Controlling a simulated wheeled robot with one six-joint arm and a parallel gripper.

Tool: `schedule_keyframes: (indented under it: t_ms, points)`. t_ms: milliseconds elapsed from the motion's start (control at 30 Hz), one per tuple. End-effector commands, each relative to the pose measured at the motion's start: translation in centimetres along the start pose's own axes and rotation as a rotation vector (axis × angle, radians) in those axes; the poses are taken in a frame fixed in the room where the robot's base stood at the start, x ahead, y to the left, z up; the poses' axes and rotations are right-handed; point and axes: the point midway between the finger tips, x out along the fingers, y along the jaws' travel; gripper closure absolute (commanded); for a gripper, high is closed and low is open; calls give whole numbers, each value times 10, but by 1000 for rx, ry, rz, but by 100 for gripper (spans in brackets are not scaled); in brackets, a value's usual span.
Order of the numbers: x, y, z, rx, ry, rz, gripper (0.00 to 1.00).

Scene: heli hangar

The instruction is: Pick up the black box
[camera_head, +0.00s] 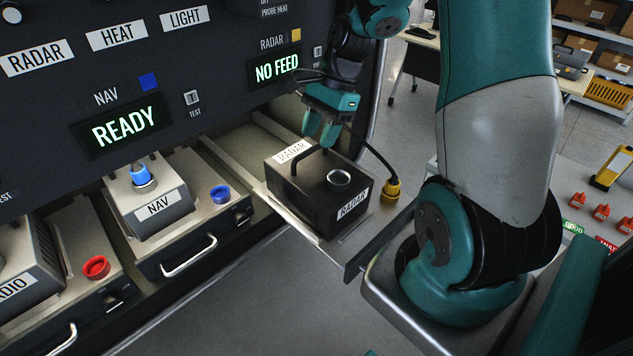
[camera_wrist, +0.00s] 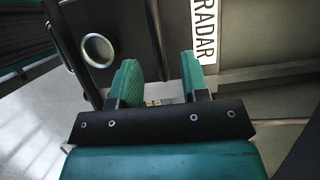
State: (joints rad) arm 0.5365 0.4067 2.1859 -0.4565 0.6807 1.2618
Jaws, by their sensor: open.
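The black box (camera_head: 313,199) sits on a pulled-out tray (camera_head: 356,232). It has a RADAR label on its front, a handle on top at the left and a round metal socket on top. My gripper (camera_head: 321,130) is above the back of the box, with its teal fingers pointing down. In the wrist view my gripper (camera_wrist: 160,82) shows two teal fingers apart, with a dark bar, apparently the handle, running between them. I cannot tell whether the fingers touch it. The socket (camera_wrist: 98,50) shows at the upper left and the RADAR label at the upper right.
A yellow plug (camera_head: 391,188) hangs on a black cable right of the box. The panel above shows NO FEED (camera_head: 277,69) under RADAR. The NAV unit (camera_head: 152,205) stands in the tray to the left, near a blue cap (camera_head: 220,194). A red cap (camera_head: 96,267) lies further left.

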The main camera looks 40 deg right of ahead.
Motion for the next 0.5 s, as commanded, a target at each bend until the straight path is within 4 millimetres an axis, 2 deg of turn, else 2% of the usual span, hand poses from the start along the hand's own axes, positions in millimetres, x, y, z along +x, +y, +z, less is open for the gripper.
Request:
schedule_keyframes:
  t_ms: [133,300,500]
  points:
    - [20,1,11,-3,-4,8,58]
    - [42,1,10,-2,-2,5,58]
    - [46,1,9,-3,-1,2,58]
